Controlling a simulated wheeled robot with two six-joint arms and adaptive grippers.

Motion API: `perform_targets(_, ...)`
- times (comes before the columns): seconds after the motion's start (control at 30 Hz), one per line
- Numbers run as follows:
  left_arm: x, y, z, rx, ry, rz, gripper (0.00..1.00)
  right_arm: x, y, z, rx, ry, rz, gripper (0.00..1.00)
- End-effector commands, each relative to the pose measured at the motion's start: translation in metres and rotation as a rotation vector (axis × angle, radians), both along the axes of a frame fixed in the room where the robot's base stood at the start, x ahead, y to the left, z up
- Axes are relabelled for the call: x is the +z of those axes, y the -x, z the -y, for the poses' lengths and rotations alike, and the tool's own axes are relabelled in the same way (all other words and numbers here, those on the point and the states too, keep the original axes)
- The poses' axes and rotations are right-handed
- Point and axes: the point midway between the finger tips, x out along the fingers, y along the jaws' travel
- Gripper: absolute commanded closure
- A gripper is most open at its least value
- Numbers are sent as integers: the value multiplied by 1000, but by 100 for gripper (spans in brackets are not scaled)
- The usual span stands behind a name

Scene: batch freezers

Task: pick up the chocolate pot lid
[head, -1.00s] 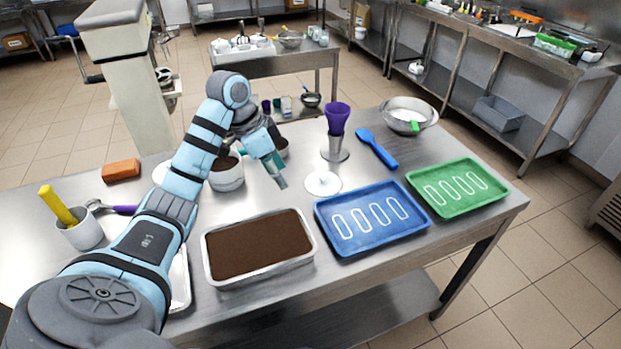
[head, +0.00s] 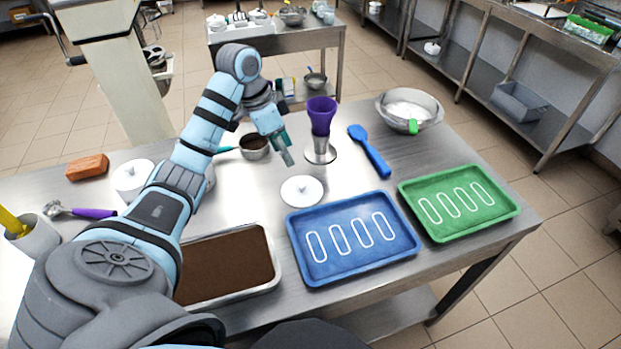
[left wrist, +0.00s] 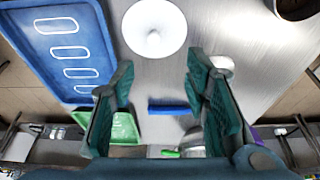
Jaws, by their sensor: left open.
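A round white lid with a small knob (head: 302,191) lies flat on the steel table, behind the blue tray. It also shows at the top of the left wrist view (left wrist: 153,22), just beyond my fingertips. My left gripper (head: 287,160) is open and empty, with its fingers pointing down just behind the lid in the head view. Its two green fingers stand apart in the left wrist view (left wrist: 160,66), and the lid is not between them. My right gripper is not in view.
A blue tray (head: 296,230) and a green tray (head: 408,215) lie at the right front. A purple cup in a metal stand (head: 321,125), a blue spatula (head: 372,155) and a bowl (head: 432,108) stand behind.

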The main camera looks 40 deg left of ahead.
Motion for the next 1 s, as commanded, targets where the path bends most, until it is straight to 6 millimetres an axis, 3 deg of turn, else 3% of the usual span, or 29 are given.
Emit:
perform_targets(0.03, -27, -3, 5, -4, 4, 0, 58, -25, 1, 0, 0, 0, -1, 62)
perform_targets(0.07, -36, -6, 7, -6, 3, 0, 58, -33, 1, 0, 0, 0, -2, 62)
perform_targets(0.3, -71, -19, 16, -9, 3, -1, 58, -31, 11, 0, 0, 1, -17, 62)
perform_targets(0.57, -114, -30, 25, -5, 2, -2, 58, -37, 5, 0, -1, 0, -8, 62)
perform_targets(0.83, -120, -31, 25, -4, 0, 0, 59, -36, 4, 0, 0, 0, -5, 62)
perform_targets(1.0, -119, -31, 25, -4, 0, 0, 86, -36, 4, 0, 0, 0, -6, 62)
